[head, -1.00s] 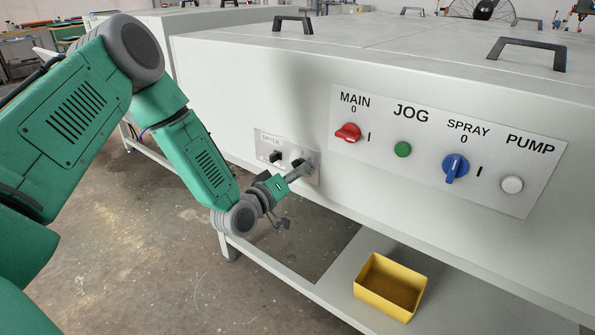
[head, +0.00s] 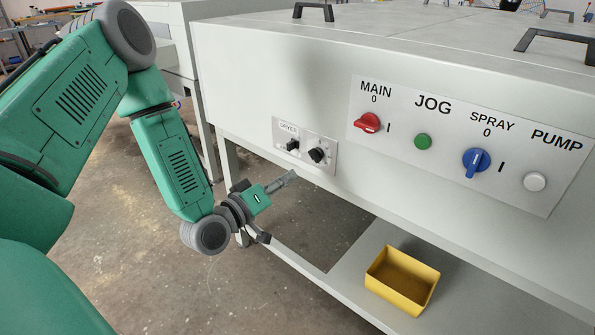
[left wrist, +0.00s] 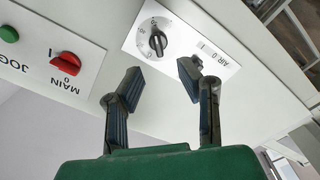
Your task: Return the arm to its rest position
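My left arm comes in from the left in the head view, bent at the elbow. Its left gripper (head: 287,181) is below and left of the dryer panel (head: 326,168), apart from it. The left wrist view shows the two fingers (left wrist: 160,82) spread with nothing between them. The panel's black dial (head: 317,155) and smaller black switch (head: 292,145) are both uncovered in the head view. In the left wrist view the dial (left wrist: 158,42) lies beyond the fingertips, and a finger partly hides the switch. My right gripper is not in view.
The white machine has a larger panel with a red MAIN knob (head: 367,123), green JOG button (head: 422,141), blue SPRAY knob (head: 476,161) and white PUMP button (head: 535,181). A yellow bin (head: 402,281) sits on the lower shelf (head: 345,270). Open floor lies below my arm.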

